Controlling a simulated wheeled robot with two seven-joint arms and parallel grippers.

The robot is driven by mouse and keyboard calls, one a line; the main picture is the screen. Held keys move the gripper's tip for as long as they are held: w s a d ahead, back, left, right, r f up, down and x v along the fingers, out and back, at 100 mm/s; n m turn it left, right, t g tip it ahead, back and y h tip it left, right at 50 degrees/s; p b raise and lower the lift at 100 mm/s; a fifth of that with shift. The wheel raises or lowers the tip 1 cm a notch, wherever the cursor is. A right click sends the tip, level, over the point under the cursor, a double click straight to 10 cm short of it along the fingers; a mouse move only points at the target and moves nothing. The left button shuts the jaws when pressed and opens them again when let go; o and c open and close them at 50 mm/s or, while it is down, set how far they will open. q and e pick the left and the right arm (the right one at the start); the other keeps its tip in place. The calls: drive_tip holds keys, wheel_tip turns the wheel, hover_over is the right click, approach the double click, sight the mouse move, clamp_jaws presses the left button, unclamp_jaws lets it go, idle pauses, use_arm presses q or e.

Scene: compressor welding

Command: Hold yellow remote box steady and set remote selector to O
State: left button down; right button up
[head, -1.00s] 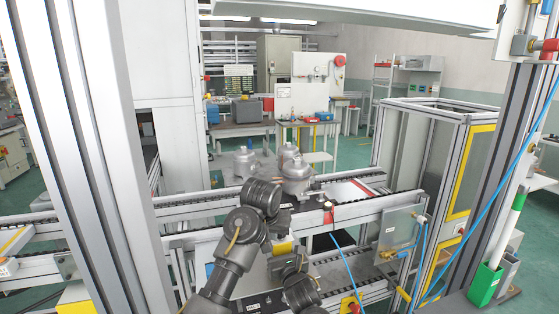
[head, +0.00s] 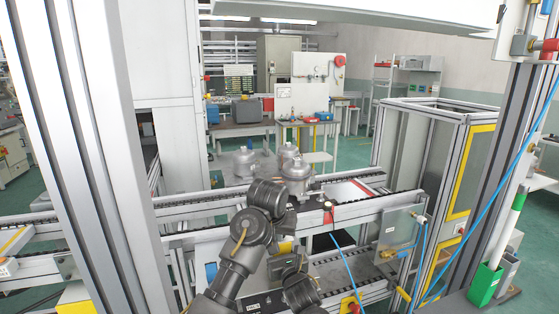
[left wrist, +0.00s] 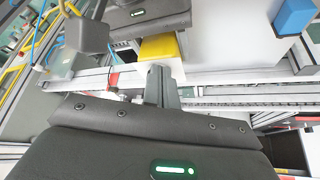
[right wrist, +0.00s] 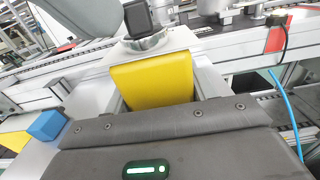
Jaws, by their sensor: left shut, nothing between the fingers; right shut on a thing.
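The yellow remote box (right wrist: 152,80) shows large in the right wrist view, with a pale face at its upper end. It also shows in the left wrist view (left wrist: 160,47) and, small and partly covered by my arms, in the head view (head: 286,247). The selector's setting is not readable.
A conveyor rail (head: 350,208) runs behind the box, with grey metal compressors (head: 296,172) on it. A blue block (right wrist: 47,125) lies to the left in the right wrist view. A blue hose (head: 347,265) hangs to the right of my arms.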

use_arm(q)
drive_tip(key=shift+d, duration=0.2)
drive_tip(key=shift+s, duration=0.45)
wheel_tip(320, 180, up, 6)
idle(0.4)
idle(0.4)
use_arm(e)
drive_tip(key=o, duration=1.2)
